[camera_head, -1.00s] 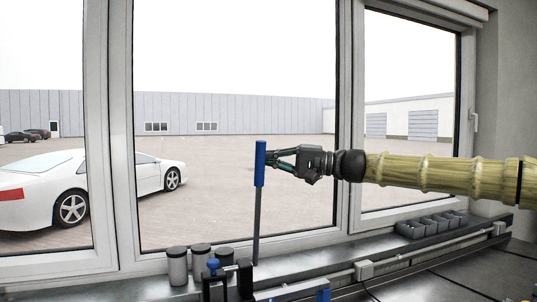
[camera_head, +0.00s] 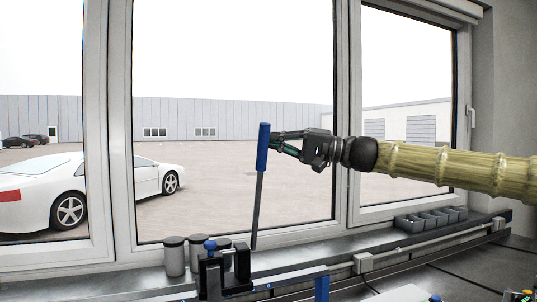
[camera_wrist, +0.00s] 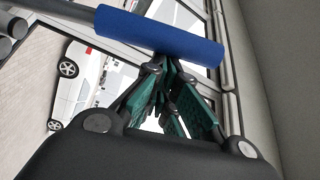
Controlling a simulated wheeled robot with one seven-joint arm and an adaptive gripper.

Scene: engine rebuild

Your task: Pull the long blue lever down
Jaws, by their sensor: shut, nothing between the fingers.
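The long blue lever has a blue grip (camera_head: 263,147) on a thin grey rod (camera_head: 257,212), which rises from the bench in front of the window. It stands nearly upright, with its top leaning a little to the right. My gripper (camera_head: 276,142) is at the right side of the grip, its fingertips at or very near it. In the wrist view the blue grip (camera_wrist: 160,36) lies across the picture just beyond the fingertips of my gripper (camera_wrist: 166,66). The fingers are shut with nothing between them. I cannot tell whether they touch the grip.
Grey canisters (camera_head: 174,256) and a black bracket with a blue knob (camera_head: 210,245) stand left of the lever's foot. A bin row (camera_head: 432,219) sits on the sill at right. A rail (camera_head: 400,252) runs along the bench. The window (camera_head: 300,200) is close behind.

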